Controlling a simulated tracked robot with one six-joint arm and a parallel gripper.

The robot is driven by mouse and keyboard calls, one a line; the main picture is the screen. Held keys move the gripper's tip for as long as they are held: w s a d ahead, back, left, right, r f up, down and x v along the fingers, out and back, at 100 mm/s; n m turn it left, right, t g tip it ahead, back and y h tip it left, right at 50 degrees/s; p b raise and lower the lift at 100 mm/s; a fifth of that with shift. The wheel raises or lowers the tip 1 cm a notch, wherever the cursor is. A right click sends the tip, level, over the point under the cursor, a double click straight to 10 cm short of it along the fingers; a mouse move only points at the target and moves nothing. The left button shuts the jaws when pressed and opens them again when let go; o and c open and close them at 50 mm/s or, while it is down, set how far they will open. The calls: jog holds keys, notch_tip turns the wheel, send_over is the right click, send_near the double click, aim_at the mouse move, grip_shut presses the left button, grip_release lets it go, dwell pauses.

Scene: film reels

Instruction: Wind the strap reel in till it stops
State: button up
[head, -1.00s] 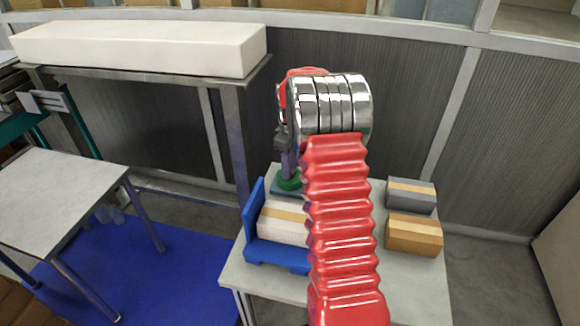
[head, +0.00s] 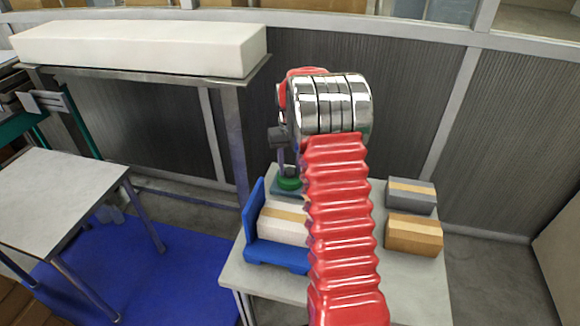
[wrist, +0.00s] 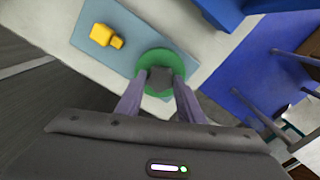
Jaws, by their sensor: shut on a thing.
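The strap reel shows as a green disc (wrist: 163,61) on a blue-grey plate (wrist: 92,27) in the wrist view. A dark grey knob (wrist: 160,82) stands at the disc's near side, between my fingers. My gripper (wrist: 160,88) is shut on this knob, one finger on each side. A yellow block (wrist: 104,35) sits on the same plate, apart from the disc. In the head view the green disc (head: 289,184) shows left of my red arm, which hides part of the plate. I cannot see any strap clearly.
A blue holder (head: 252,225) with a pale striped box (head: 284,222) is near the reel. Grey (head: 411,196) and brown (head: 414,234) boxes stand on the right of the light table (head: 415,285). A blue mat (head: 150,262) lies on the floor at left.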

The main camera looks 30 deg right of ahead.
aim_at(289, 170)
jog(key=m, duration=1.2)
jog(key=shift+a, duration=0.1)
dwell(0.4)
jog(key=o, duration=1.1)
jog(key=shift+c, duration=0.2)
notch_tip(289, 170, up, 14)
jog(key=shift+f, duration=0.15)
dwell(0.3)
